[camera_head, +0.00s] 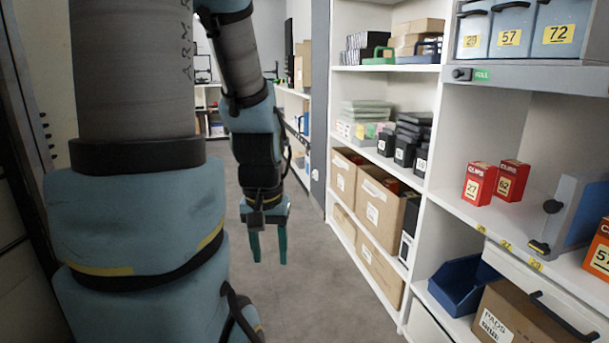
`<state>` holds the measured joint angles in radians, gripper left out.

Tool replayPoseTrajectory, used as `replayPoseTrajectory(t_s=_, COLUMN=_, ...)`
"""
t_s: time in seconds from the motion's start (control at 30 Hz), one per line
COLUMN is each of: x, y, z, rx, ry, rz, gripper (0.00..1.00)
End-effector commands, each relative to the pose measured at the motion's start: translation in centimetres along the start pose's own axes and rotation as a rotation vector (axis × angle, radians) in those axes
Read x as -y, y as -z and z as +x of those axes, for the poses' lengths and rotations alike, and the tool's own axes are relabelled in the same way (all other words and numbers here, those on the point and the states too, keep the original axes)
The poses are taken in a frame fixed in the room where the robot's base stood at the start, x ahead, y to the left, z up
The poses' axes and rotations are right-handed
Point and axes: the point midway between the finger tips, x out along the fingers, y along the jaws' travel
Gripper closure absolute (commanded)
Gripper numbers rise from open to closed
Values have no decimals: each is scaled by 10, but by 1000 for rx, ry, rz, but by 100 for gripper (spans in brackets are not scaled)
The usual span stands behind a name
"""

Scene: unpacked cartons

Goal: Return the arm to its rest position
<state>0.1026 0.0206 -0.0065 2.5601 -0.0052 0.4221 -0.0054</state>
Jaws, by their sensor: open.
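My gripper (268,247) hangs from my arm left of the middle of the view, pointing down over the grey floor. Its two teal fingers are apart and nothing shows between them. My arm reaches up from the wrist and passes out at the top of the picture. The gripper is clear of the shelves on the right.
A white shelf unit on the right holds two red boxes (480,183), a blue bin (462,284) and a cardboard carton (515,315). More cartons (380,207) stand further back. The grey floor (310,295) between my body and the shelves is clear.

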Motion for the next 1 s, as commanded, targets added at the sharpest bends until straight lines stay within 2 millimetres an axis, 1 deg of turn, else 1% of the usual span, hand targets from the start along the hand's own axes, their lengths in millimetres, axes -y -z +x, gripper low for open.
replayPoseTrajectory(t_s=0.03, x=0, y=5, z=-34, rx=0, ry=0, rz=0, gripper=50)
replayPoseTrajectory(t_s=0.1, x=0, y=8, z=-56, rx=0, ry=0, rz=0, gripper=50)
replayPoseTrajectory(t_s=0.3, x=0, y=16, z=-118, rx=0, ry=0, rz=1, gripper=50)
replayPoseTrajectory(t_s=0.4, x=-1, y=20, z=-144, rx=0, ry=0, rz=1, gripper=50)
replayPoseTrajectory(t_s=0.5, x=-1, y=23, z=-163, rx=0, ry=0, rz=1, gripper=50)
replayPoseTrajectory(t_s=0.6, x=-1, y=24, z=-175, rx=0, ry=0, rz=1, gripper=50)
replayPoseTrajectory(t_s=0.7, x=-1, y=25, z=-179, rx=0, ry=0, rz=1, gripper=50)
replayPoseTrajectory(t_s=1.0, x=-1, y=25, z=-177, rx=0, ry=0, rz=1, gripper=50)
